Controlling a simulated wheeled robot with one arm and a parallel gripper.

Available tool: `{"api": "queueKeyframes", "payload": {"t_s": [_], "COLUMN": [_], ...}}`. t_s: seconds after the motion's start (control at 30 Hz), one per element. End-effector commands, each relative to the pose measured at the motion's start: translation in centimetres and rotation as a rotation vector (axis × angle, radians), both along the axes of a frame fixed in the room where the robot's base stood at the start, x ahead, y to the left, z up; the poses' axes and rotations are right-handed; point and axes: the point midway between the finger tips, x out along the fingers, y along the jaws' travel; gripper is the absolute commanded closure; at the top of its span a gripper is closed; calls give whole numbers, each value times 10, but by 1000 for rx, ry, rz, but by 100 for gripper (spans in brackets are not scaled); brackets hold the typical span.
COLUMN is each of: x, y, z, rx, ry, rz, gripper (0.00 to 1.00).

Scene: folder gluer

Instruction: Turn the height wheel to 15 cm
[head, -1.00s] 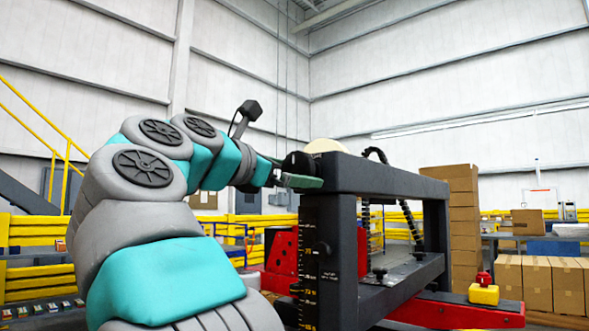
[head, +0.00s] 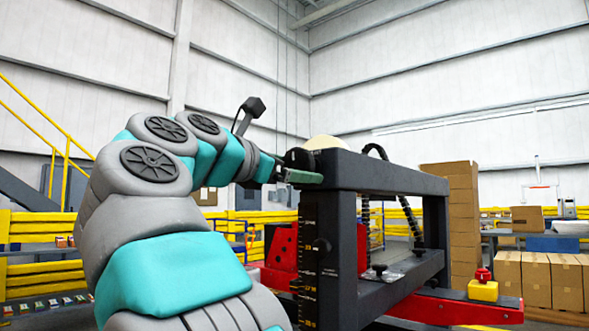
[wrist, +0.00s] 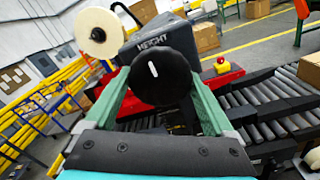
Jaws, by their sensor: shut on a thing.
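The height wheel (wrist: 160,76) is a black round knob with a white mark, in front of a dark housing lettered HEIGHT (wrist: 152,41) in the wrist view. My gripper (wrist: 158,92) has its two green fingers on either side of the wheel, shut on it. In the head view my gripper (head: 300,176) reaches the top left end of the machine's dark frame (head: 385,178); the wheel is mostly hidden there. A vertical scale (head: 308,270) with yellow marks runs down the frame's near post; its figures are too small to read surely.
A red emergency button on a yellow box (head: 483,288) sits at the machine's right. A cream roll (wrist: 97,32) is left of the wheel. Roller conveyors (wrist: 265,105) lie beyond to the right. Cardboard boxes (head: 540,280) stand at the back right.

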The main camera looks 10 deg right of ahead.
Motion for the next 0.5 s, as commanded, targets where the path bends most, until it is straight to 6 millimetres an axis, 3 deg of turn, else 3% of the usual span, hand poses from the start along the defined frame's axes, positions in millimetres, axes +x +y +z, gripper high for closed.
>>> {"api": "queueKeyframes", "payload": {"t_s": [0.5], "x": [-1], "y": [1], "z": [-2], "rx": [-106], "ry": [147], "rz": [3], "gripper": [67]}}
